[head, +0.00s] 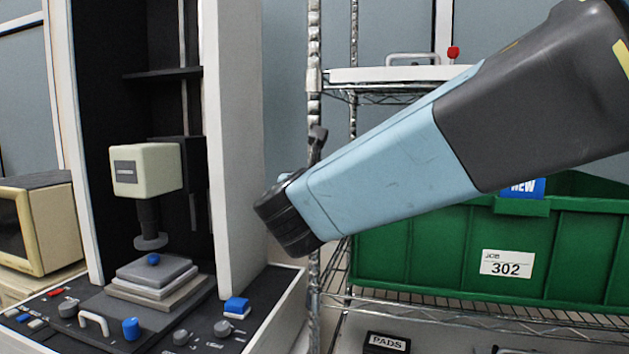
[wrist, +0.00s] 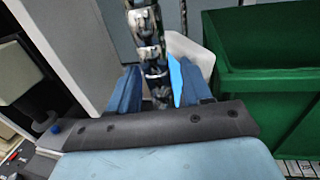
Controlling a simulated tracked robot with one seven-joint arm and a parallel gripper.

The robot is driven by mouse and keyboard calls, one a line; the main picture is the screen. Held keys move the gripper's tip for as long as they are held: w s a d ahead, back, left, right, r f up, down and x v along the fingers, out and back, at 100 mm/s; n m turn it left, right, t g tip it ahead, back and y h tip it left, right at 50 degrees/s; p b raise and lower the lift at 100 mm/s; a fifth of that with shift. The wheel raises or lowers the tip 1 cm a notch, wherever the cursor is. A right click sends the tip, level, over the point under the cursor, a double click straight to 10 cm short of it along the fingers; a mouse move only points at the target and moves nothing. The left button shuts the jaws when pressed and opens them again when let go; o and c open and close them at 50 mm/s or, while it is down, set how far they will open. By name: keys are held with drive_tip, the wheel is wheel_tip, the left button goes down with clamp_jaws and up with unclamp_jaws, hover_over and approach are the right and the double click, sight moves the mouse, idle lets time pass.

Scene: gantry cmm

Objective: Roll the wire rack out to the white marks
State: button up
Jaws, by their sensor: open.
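The wire rack has a chrome front post (head: 314,75) and wire shelves (head: 440,318) in the head view. In the wrist view, the post (wrist: 148,38) runs between the blue fingers of my gripper (wrist: 155,85). My gripper is open, with a finger on either side of the post; I cannot tell whether either finger touches it. In the head view my own arm crosses in front of the rack and hides part of the post and most of the fingers. No white marks show in either view.
A green bin (head: 425,265) labelled JOB 302 sits on the rack, with a white tray (head: 400,74) above and a PADS box (head: 387,343) below. The measuring machine (head: 238,140) with its control panel stands close on the left. A beige box (head: 45,225) is farther left.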

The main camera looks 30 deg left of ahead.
drive_tip(key=shift+c, duration=0.4)
clamp_jaws()
drive_tip(key=shift+d+f, duration=0.1)
